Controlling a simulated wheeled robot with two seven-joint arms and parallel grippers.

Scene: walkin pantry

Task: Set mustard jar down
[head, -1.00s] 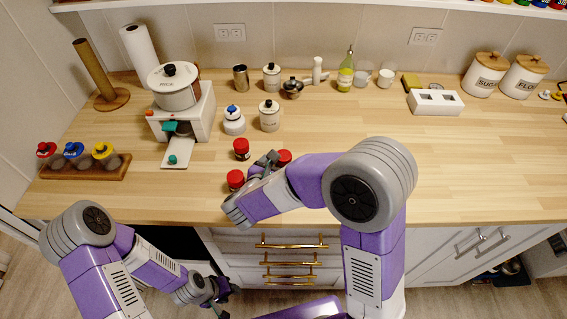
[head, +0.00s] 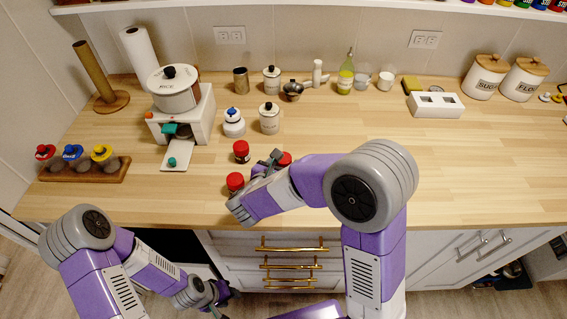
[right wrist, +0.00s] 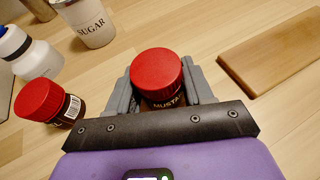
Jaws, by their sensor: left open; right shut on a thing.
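The mustard jar (right wrist: 157,75) has a red lid and a dark label reading "MUSTAR". In the right wrist view it is between the fingers of my right gripper (right wrist: 158,92), which is shut on it. In the head view the red lid of the mustard jar (head: 285,158) shows beside the right gripper (head: 274,160), partly hidden by my arm. It is low over the counter (head: 460,180); its base is hidden, so I cannot tell whether it touches. My left gripper (head: 218,296) is open and empty, low in front of the cabinets.
Two other red-lidded jars, one farther back (head: 241,151) and one nearer the edge (head: 235,182), stand left of the right gripper. A white bottle (head: 233,122) and canister (head: 269,118) stand behind. A wooden board (right wrist: 275,50) lies right in the wrist view.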

